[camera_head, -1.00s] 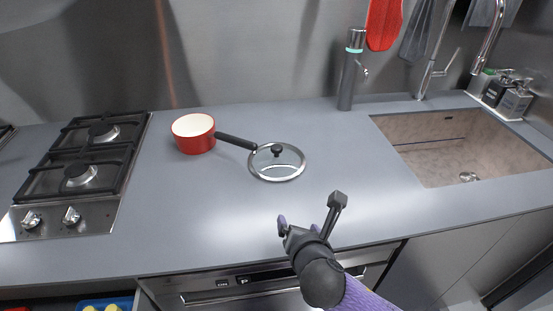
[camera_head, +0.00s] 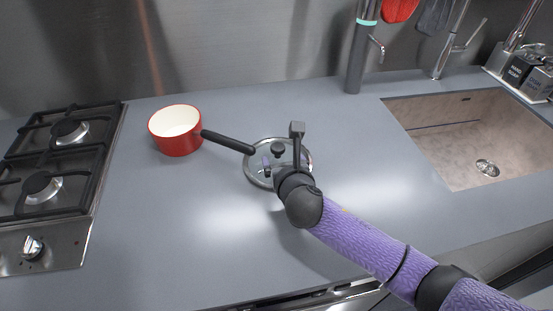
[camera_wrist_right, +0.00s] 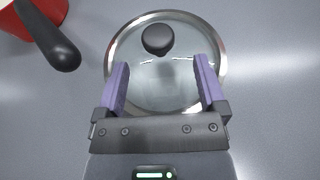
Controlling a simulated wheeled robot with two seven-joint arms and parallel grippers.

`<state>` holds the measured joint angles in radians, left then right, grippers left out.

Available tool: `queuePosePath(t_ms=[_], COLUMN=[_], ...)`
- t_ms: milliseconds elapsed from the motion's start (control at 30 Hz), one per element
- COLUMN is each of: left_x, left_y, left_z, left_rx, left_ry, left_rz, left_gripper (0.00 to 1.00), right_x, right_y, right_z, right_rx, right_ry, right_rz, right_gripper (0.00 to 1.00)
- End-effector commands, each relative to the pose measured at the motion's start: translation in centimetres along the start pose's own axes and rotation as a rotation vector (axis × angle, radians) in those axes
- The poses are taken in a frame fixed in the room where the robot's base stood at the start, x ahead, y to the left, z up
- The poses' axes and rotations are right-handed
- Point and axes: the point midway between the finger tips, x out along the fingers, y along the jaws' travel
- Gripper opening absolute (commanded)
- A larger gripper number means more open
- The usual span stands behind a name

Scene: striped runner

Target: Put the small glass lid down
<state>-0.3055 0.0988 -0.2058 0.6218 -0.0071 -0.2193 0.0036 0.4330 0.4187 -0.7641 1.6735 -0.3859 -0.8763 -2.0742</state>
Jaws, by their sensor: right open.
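The small glass lid (camera_head: 254,174) has a steel rim and a black knob (camera_head: 278,148). It lies flat on the grey counter, beside the end of the red saucepan's black handle. In the right wrist view the lid (camera_wrist_right: 160,88) shows almost whole, with its knob (camera_wrist_right: 158,39) ahead of the fingertips. My right gripper (camera_head: 282,152) is open over the near part of the lid, and it hides some of the lid in the head view. Its purple fingers (camera_wrist_right: 162,62) stand apart with nothing between them. My left gripper is not in view.
The red saucepan (camera_head: 176,144) stands left of the lid, its handle (camera_head: 228,142) pointing toward it. A gas hob (camera_head: 62,180) is at the left and a sink (camera_head: 450,165) at the right. The counter (camera_head: 170,225) in front is clear.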

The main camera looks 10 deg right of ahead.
Motion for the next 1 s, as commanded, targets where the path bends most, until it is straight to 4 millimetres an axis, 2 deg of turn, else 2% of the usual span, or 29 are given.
queuePosePath(t_ms=[100,233,500,900,933,1000], left_x=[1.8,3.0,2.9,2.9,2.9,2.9], left_y=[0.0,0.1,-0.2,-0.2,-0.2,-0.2], left_z=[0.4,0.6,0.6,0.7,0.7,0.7], left_rx=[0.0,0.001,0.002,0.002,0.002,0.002], left_ry=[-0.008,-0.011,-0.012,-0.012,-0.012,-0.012], left_rz=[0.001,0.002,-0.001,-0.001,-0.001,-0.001], left_gripper=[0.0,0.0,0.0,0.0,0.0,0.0], right_x=[2.6,4.8,5.2,5.2,5.2,5.2], right_y=[0.1,0.1,0.1,0.1,0.1,0.1], right_z=[-0.3,-0.1,0.3,0.2,0.2,0.2], right_rx=[0.002,0.001,0.0,0.0,0.0,0.0], right_ry=[0.0,0.0,0.0,0.001,0.001,0.001], right_rz=[-0.001,-0.001,0.0,0.0,0.0,0.0], right_gripper=[0.9,0.9,0.9,0.05,0.0,0.0])
